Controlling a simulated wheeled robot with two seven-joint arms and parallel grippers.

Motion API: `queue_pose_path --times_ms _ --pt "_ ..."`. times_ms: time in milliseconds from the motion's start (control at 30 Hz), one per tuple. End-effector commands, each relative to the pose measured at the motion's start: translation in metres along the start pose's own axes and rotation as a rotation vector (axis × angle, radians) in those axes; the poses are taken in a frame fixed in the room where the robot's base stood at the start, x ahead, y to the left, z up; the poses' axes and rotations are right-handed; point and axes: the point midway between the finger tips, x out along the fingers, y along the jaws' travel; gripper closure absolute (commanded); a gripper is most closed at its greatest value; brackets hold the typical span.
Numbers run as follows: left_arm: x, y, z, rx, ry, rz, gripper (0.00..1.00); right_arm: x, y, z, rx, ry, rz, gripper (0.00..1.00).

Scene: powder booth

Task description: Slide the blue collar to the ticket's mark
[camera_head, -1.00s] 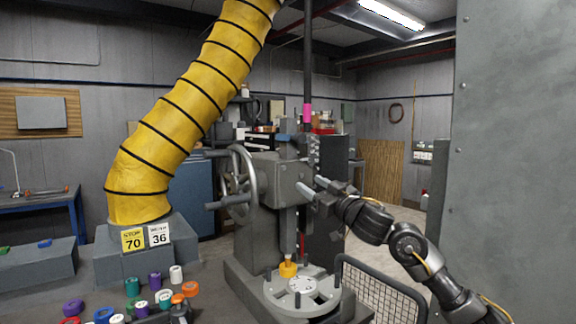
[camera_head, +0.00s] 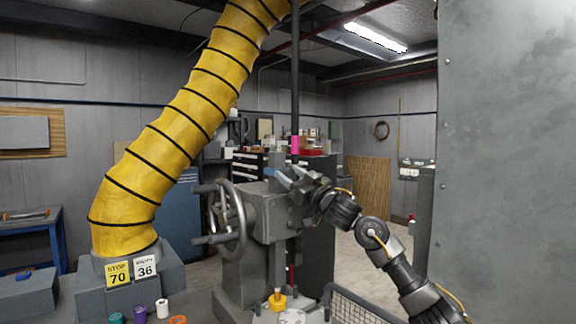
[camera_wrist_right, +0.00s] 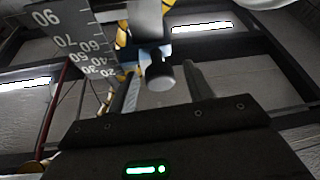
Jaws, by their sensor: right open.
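The ticket reads STOP 70 (camera_head: 118,274), beside a WIDTH 36 card (camera_head: 146,264), on the grey base of the yellow duct. The blue collar (camera_head: 269,172) shows as a small blue patch at the machine head's top, partly covered by my right gripper. My right gripper (camera_head: 288,178) is open at the collar's height, close by it; I cannot tell whether they touch. In the right wrist view a scale plate (camera_wrist_right: 75,40) with numbers such as 90, 70 and 60 stands at the upper left. A dark cylindrical knob (camera_wrist_right: 159,76) shows between the fingers. My left gripper is out of view.
The grey machine (camera_head: 265,218) has a handwheel (camera_head: 236,218) on its left. Yellow and coloured pieces lie low in front. A wire guard (camera_head: 350,305) stands below my right arm. A large grey panel (camera_head: 505,160) closes off the right side.

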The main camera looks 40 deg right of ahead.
Motion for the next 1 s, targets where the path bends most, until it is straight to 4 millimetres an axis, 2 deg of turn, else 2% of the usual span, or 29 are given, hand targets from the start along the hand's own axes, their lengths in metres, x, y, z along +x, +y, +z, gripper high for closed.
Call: queue_pose_path --times_ms 33,167,467,867,1000 --pt "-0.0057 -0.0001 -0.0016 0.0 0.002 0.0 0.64 0.0063 0.0004 -0.0025 0.002 -0.001 0.0 0.48" --pt "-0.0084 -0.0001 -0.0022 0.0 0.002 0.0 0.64 0.0138 -0.0003 -0.001 0.0 0.0 -0.001 0.48" --pt "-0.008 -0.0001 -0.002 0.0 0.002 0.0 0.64 0.0151 -0.0002 0.0007 -0.001 0.0 0.0 0.48" --pt "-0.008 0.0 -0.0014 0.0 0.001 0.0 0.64 0.0148 -0.0001 0.0005 -0.001 0.0 0.0 1.0" --pt "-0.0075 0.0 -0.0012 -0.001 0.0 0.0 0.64 0.0145 -0.0003 0.0012 -0.001 -0.001 0.0 1.0"
